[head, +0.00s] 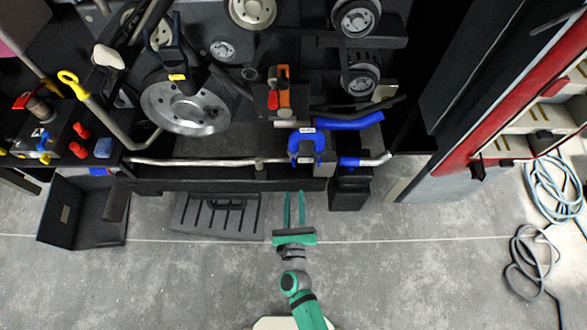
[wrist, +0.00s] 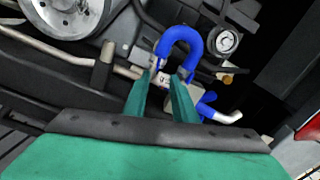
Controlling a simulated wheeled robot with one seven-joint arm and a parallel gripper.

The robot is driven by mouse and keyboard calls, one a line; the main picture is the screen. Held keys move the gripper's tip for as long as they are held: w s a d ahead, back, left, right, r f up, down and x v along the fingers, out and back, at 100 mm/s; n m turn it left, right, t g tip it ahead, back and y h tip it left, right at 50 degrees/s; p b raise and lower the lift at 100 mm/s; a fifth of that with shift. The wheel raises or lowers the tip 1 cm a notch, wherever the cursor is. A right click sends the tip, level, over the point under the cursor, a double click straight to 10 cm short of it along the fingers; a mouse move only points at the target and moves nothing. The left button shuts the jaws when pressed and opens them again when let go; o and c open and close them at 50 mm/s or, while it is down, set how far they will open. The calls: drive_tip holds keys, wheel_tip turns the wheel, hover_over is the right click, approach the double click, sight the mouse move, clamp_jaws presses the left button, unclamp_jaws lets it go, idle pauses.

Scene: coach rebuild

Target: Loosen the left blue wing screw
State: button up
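A blue U-shaped part (head: 320,142) sits on the metal pipe at the machine's front edge; it also shows in the wrist view (wrist: 180,33). A small pale labelled block lies between its ends. Right of it is a blue piece (head: 349,162) on the pipe, looking wing-like in the wrist view (wrist: 206,104). Small blue fittings (head: 43,147) show on the box at far left. I cannot tell which of these is the left wing screw. My gripper (head: 294,193) is open and empty, its green fingers pointing at the blue U-shaped part, apart from it in the head view.
A metal pipe (head: 190,162) runs along the front edge. A black block (head: 349,191) stands right of my fingers; a dark slotted tray (head: 215,217) and open bin (head: 87,209) stand left. Hoses (head: 545,185) lie at right. Grey floor is free around my arm.

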sight(294, 165)
drive_tip(key=shift+m, duration=0.4)
drive_tip(key=w, duration=1.1)
drive_tip(key=shift+w+a+f, duration=0.1)
drive_tip(key=shift+w+f, duration=0.1)
drive_tip(key=shift+c, duration=0.6)
clamp_jaws()
